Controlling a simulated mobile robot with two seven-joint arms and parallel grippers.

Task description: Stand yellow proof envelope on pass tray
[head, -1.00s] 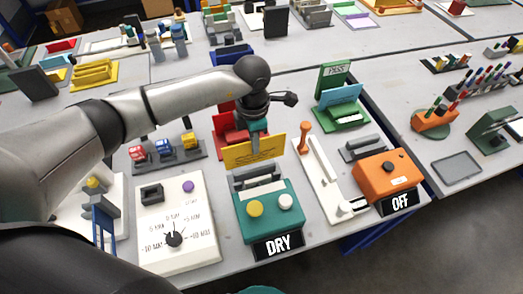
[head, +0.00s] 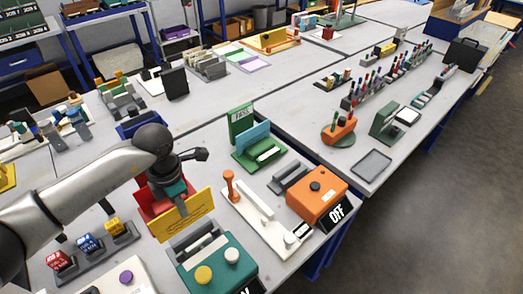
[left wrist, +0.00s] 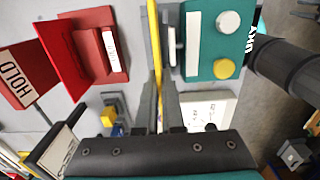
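The yellow proof envelope (head: 182,222) is upright between the red HOLD tray (head: 152,205) and the teal dryer (head: 222,272). My left gripper (head: 176,197) is shut on its upper edge. In the left wrist view, the envelope (left wrist: 155,45) shows edge-on as a thin yellow strip between the two fingers (left wrist: 160,100). I cannot tell whether its lower edge touches anything. The green pass tray (head: 242,120), with a PASS back panel, stands farther back and to the right. A blue envelope (head: 252,138) stands in it. My right gripper is out of view.
A white base with an orange-handled lever (head: 268,220) and an orange box (head: 316,194) with an OFF sign stand right of the envelope. Several small coloured blocks (head: 88,243) sit in a grey rack at left. Bare table lies around the pass tray.

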